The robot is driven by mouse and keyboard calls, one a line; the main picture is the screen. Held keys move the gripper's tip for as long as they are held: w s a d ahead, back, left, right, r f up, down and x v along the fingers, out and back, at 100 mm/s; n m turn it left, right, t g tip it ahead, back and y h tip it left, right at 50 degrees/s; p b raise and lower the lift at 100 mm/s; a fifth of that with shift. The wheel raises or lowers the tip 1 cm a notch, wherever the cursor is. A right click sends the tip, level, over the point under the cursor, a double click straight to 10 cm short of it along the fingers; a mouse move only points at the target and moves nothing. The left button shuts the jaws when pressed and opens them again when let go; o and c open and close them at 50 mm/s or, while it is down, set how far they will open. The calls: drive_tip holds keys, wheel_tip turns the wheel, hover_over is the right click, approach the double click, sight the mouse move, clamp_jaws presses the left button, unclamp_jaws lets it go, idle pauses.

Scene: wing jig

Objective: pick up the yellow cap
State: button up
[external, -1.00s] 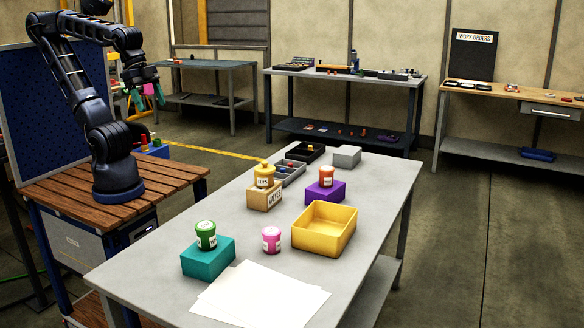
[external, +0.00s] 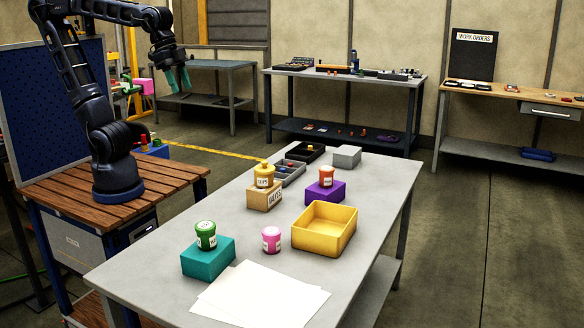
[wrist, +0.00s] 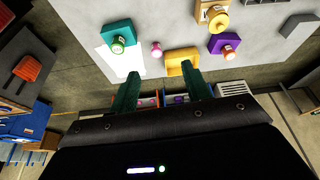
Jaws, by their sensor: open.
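The yellow cap (external: 264,167) is on top of a labelled jar that stands upright on a cardboard box (external: 256,199) on the grey table. In the wrist view the cap (wrist: 219,22) is a round yellow disc near the top, right of centre. My gripper (external: 179,80) has teal fingers and is in the air, above and to the left of the jar in the external view. In the wrist view the fingers (wrist: 162,75) are apart with nothing between them. The gripper is well away from the cap.
An orange-lidded jar (external: 326,173) stands on a purple box (external: 325,192) beside the cardboard box. A green-lidded jar (external: 205,231) is on a teal box (external: 208,261). A pink jar (external: 271,242), an open yellow bin (external: 318,245) and white paper (external: 262,297) are on the table.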

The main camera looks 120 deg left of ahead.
drive_tip(key=w+a+r+n+g, duration=0.1)
drive_tip(key=w+a+r+n, duration=0.15)
drive_tip(key=w+a, duration=1.4)
drive_tip(key=w+a+f+n+g, duration=0.1)
drive_tip(key=w+a+f, duration=0.15)
drive_tip(key=a, duration=0.65)
drive_tip(key=w+a+f, duration=0.2)
drive_tip(key=w+a, duration=0.1)
drive_tip(key=a, duration=0.5)
drive_tip(key=w+a+f+n+g, duration=0.1)
drive_tip(key=w+a+f, duration=0.1)
drive_tip(key=a, duration=0.7)
drive_tip(key=n+g, duration=0.1)
drive_tip(key=n, duration=0.2)
hover_over(310, 149)
drive_tip(key=a, duration=0.2)
wheel_tip(310, 149, down, 30)
wheel_tip(310, 149, down, 6)
drive_tip(key=shift+s+d+r, duration=0.1)
drive_tip(key=shift+r, duration=0.15)
drive_tip(key=shift+d+f, duration=0.2)
drive_tip(key=shift+f, duration=1.2)
drive_tip(key=shift+d+f, duration=0.15)
drive_tip(key=shift+f, duration=1.2)
clamp_jaws()
